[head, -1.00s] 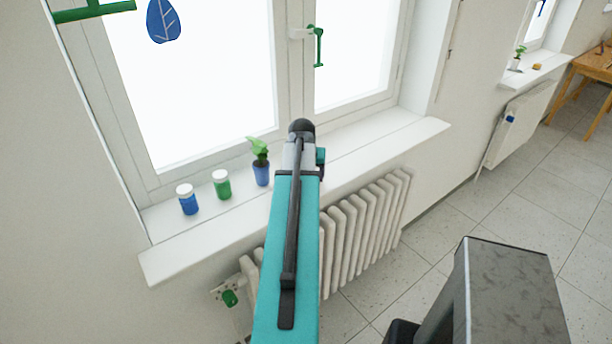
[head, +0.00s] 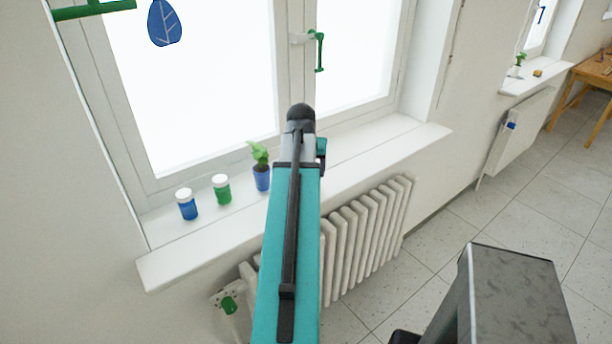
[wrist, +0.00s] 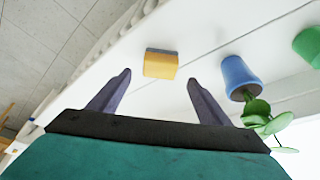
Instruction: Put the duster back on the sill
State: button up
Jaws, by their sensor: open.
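A yellow block with a grey-brown far side (wrist: 160,64), which looks like the duster, rests on the white window sill (wrist: 205,68) in the wrist view. In the head view my arm hides that spot on the sill (head: 385,150). My gripper (wrist: 160,77) is open, its two dark fingers spread, with the duster just past the fingertips and roughly centred between them. Nothing is held.
A blue pot with a green plant (head: 262,176) stands close to the duster; a green jar (head: 221,189) and a blue jar (head: 187,204) stand beyond it. A radiator (head: 365,235) is under the sill. The sill's right part is clear. A small orange-yellow item (head: 538,73) lies on a far sill.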

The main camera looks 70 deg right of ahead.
jog(key=shift+b+v, duration=0.5)
jog(key=shift+v, duration=2.05)
jog(key=shift+s, duration=0.1)
